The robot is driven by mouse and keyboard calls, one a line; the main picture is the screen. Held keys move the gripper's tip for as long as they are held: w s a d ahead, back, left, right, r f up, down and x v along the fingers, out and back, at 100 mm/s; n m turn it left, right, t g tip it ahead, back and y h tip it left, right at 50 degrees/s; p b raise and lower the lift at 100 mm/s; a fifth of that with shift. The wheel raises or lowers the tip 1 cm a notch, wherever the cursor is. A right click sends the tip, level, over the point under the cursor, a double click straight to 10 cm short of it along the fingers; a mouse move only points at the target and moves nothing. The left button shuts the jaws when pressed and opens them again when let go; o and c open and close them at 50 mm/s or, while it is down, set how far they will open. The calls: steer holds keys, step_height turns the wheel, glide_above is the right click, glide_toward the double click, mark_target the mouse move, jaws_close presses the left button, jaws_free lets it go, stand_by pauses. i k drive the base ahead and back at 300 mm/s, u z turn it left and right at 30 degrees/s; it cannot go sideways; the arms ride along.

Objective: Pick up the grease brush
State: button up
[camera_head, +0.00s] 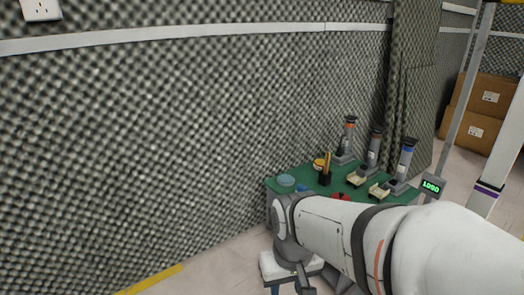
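A green-topped table (318,183) stands against the foam wall. On it a slim item with a tan upright part and a dark lower part (326,168) stands near the middle; it may be the grease brush, but it is too small to be sure. My arm (335,228) reaches in from the lower right, across the front of the table, and bends down at its far joint. It hides the table's front part. My gripper's fingers cannot be made out.
Several grey dispensers (405,160) with dark tops stand along the table's right and back, with small pale trays (378,190) by them. A blue round container (286,180) sits at the left. A lit display (431,187) and cardboard boxes (480,115) are to the right. Floor at left looks clear.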

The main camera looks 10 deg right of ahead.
mark_target(329, 154)
steer(key=i, duration=0.95)
steer(key=z, duration=0.05)
